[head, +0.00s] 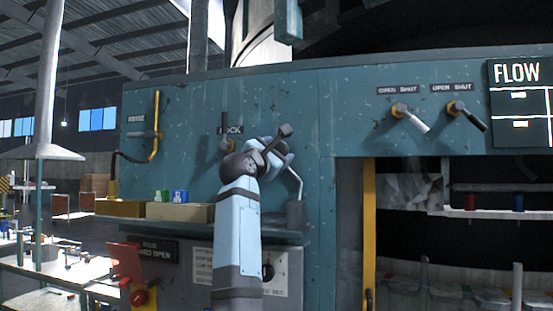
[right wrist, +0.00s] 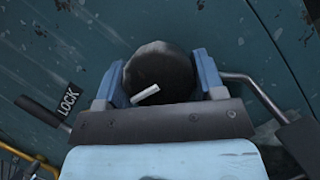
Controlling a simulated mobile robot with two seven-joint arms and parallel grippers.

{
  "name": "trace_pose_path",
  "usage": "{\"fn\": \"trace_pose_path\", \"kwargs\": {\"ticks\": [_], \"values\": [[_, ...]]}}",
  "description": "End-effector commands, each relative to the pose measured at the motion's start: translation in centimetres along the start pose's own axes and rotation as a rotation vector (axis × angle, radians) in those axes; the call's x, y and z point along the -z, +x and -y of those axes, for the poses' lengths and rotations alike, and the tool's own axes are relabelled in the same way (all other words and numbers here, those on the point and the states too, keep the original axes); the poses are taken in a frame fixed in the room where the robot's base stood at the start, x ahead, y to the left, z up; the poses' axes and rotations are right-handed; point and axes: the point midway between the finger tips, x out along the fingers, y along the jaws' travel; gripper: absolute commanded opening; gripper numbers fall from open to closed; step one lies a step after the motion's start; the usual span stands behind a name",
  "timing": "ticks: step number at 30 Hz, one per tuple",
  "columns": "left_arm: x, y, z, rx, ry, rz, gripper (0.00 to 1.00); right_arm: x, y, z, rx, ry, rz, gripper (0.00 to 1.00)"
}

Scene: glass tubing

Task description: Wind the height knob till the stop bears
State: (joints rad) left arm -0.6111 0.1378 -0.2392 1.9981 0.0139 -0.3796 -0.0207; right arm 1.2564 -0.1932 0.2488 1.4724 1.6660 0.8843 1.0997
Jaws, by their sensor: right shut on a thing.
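The knob (right wrist: 160,72) is round and black with a white pointer mark. In the right wrist view it sits between the two blue fingers of my right gripper (right wrist: 162,80), which is shut on it. The white mark points to the lower left. In the head view, my right gripper (head: 262,150) is at the teal panel, and my wrist hides the knob. A LOCK label (right wrist: 68,98) and a dark-handled lever (right wrist: 42,110) lie left of the knob. No stop can be made out in either view. My left gripper is not in view.
A bent crank with a grey grip (head: 295,213) hangs just right of my gripper. A yellow RINSE lever (head: 155,130) is further left. A shelf with cardboard boxes (head: 180,213) juts out below. Two OPEN/SHUT valve levers (head: 410,117) are on the right.

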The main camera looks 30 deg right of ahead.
Motion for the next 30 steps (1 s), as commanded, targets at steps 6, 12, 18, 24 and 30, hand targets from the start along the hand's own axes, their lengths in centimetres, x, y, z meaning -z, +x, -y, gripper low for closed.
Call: {"fn": "trace_pose_path", "kwargs": {"ticks": [6,12,18,24,30], "values": [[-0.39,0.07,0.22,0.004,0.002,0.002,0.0,0.08,-0.06,0.0,0.011,0.023,-0.002,0.39],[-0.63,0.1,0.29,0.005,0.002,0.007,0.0,0.07,-0.04,0.0,0.011,0.024,-0.002,0.39],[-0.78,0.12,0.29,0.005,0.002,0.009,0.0,0.06,-0.03,0.0,0.011,0.024,-0.001,0.79],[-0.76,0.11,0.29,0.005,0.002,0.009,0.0,0.02,-0.02,0.0,0.011,0.024,-0.001,0.88],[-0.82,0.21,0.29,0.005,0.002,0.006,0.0,0.1,-0.55,0.01,0.01,0.024,-0.001,0.88]]}}
